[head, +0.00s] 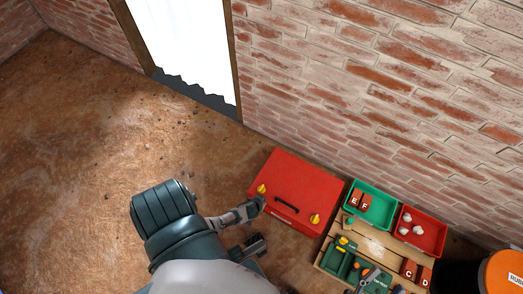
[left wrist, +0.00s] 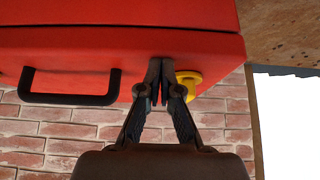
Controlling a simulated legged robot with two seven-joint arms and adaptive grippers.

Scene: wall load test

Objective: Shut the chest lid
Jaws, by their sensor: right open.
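The red chest (head: 300,180) stands on the floor against the brick wall. Its red lid shows a dark handle (head: 287,205) between two yellow latches (head: 261,189). I see no gap under the lid from here. In the left wrist view, my left gripper (left wrist: 161,88) has its fingers together at the chest, between the handle (left wrist: 70,98) and a yellow latch (left wrist: 190,83). Nothing shows between the fingers; contact with the chest is unclear. In the head view, my right gripper (head: 258,242) is open and empty, low in front of the chest's left part.
Right of the chest stand a green bin (head: 371,216) with lettered blocks, a red bin (head: 432,240) with white pieces, and a wooden tray (head: 373,241) with tools. An orange-topped bucket (head: 505,272) is at the far right. The floor (head: 70,150) at left is clear.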

